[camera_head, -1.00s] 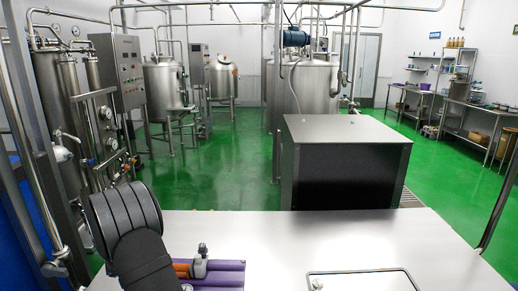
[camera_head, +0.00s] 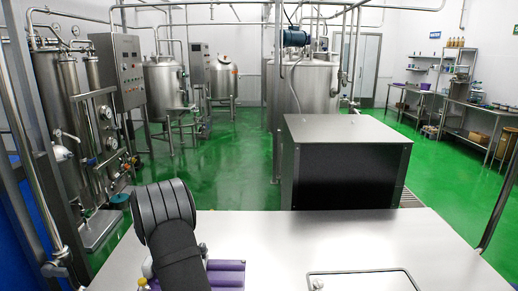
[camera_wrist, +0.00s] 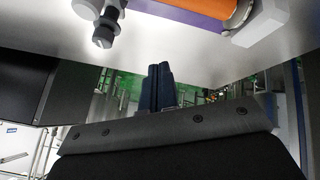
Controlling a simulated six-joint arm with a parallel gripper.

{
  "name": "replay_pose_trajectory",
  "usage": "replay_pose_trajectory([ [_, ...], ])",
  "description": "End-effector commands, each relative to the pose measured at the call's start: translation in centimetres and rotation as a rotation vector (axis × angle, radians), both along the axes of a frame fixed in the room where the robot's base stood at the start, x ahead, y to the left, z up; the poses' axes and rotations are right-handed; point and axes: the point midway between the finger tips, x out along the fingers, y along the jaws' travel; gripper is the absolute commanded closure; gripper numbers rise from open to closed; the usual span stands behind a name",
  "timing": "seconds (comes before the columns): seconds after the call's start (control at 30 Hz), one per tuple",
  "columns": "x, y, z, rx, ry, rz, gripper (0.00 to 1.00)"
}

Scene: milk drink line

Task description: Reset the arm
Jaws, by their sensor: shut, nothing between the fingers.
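My gripper (camera_wrist: 158,86) shows in the wrist view as two dark blue fingers side by side, pressed together and empty. The fingertips point up in the picture, toward the steel table edge. In the head view my black arm (camera_head: 172,235) stands at the left front of the table. My gripper itself cannot be made out there.
A steel table (camera_head: 290,245) has purple tubes (camera_head: 226,272) at its front left, partly behind my arm. The wrist view shows a purple-and-orange tube (camera_wrist: 200,10) and a grey fitting (camera_wrist: 105,25). A large steel-topped box (camera_head: 345,165) stands behind the table.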

Motion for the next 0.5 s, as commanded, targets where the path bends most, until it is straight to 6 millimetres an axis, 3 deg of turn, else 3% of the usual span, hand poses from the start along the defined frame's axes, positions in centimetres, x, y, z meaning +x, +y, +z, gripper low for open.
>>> replay_pose_trajectory([
  [0.2,1.6,-1.9,-0.8,0.045,0.043,-0.076,1.00],
  [0.5,2.1,-2.5,-1.1,0.061,0.059,-0.101,1.00],
])
